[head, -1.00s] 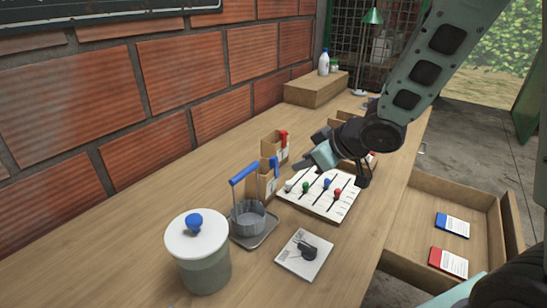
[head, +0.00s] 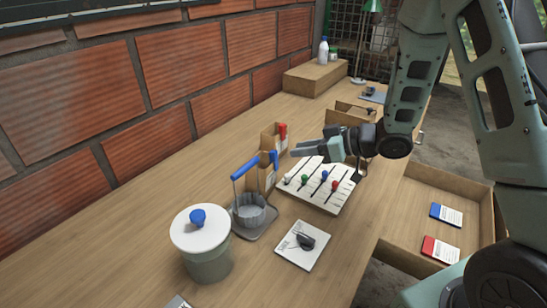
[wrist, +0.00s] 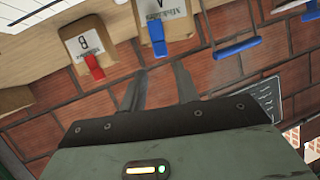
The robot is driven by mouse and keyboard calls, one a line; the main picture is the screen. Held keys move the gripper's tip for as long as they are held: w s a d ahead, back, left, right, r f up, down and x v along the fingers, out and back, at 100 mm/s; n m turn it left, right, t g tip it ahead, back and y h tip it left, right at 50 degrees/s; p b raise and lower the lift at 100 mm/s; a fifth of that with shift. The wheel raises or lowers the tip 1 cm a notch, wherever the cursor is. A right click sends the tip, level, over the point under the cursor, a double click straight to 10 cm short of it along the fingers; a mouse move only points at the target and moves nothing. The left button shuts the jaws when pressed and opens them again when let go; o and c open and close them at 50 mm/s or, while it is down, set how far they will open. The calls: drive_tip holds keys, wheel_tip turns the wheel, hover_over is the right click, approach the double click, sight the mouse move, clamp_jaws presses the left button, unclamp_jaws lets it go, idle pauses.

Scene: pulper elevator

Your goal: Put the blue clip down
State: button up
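The blue clip (head: 274,158) sits on the top edge of a small paper bag (head: 266,180) on the bench. In the wrist view, the blue clip (wrist: 157,38) hangs on the bag marked A (wrist: 176,22). My gripper (head: 304,147) is to the right of this bag, above the white board with coloured knobs. In the wrist view, my gripper's two fingers (wrist: 160,82) are apart with nothing between them. The clip is beyond the fingertips, clear of them.
A bag marked B (wrist: 82,42) carries a red clip (head: 282,131). A blue-handled basket (head: 248,212) and a lidded pot (head: 205,255) stand in front. The knob board (head: 322,202) is beneath my gripper. An open drawer (head: 410,220) juts out right.

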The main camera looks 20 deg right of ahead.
sight(276, 154)
drive_tip(key=x, duration=0.3)
drive_tip(key=shift+w+a+f, duration=0.1)
drive_tip(key=shift+a, duration=0.05)
drive_tip(key=shift+p+x, duration=0.55)
drive_tip(key=shift+x, duration=2.15)
drive_tip(key=shift+f, duration=0.2)
drive_tip(key=shift+s, duration=0.2)
drive_tip(key=shift+c, duration=0.3)
clamp_jaws()
